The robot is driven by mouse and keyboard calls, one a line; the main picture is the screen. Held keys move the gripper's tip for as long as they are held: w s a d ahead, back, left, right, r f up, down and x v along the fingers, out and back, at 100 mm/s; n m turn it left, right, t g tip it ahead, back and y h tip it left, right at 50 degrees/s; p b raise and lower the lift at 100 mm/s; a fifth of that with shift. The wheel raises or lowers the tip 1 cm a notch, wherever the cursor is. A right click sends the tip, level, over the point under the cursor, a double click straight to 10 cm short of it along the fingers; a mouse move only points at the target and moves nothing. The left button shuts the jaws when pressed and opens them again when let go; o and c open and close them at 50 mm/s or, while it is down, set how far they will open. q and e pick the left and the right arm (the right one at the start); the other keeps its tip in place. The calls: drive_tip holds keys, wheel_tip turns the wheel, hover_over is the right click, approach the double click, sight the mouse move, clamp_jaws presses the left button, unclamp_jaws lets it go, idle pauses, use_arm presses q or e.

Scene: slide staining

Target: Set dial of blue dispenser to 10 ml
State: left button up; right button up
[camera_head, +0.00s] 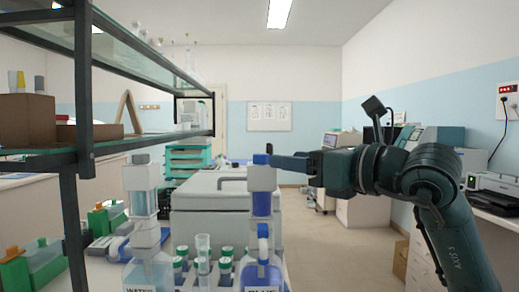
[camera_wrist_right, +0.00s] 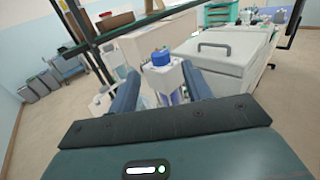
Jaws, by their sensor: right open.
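The blue dispenser (camera_head: 262,205) stands in front of me, on a bottle labelled BLUE that is cut off at the lower edge. Its blue dial (camera_head: 261,159) is at the top. My right gripper (camera_head: 278,162) reaches in from the right at about the dial's height, fingers pointing left. In the right wrist view the dial (camera_wrist_right: 161,57) shows between the two open fingertips, with nothing held. I cannot tell whether a finger touches it. The dial's scale is too small to read. My left gripper is not in view.
A bottle labelled WATER with a similar dispenser (camera_head: 142,190) stands to the left. Several green-capped tubes (camera_head: 225,268) stand between the bottles. A white box with a handle (camera_head: 215,196) is behind. A dark-framed glass shelf (camera_head: 88,90) overhangs the left.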

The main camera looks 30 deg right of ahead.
sight(268, 155)
drive_tip(key=p+x, duration=0.2)
drive_tip(key=x, duration=0.4)
drive_tip(key=shift+w+r, duration=0.15)
drive_tip(key=shift+w, duration=0.15)
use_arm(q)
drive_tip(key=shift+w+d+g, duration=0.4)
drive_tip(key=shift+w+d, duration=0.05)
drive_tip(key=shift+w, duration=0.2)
use_arm(e)
drive_tip(key=shift+x, duration=0.8)
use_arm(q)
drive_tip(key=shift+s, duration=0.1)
use_arm(e)
drive_tip(key=shift+c, duration=0.2)
drive_tip(key=c, duration=1)
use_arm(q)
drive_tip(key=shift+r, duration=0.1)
use_arm(e)
drive_tip(key=shift+o, duration=0.2)
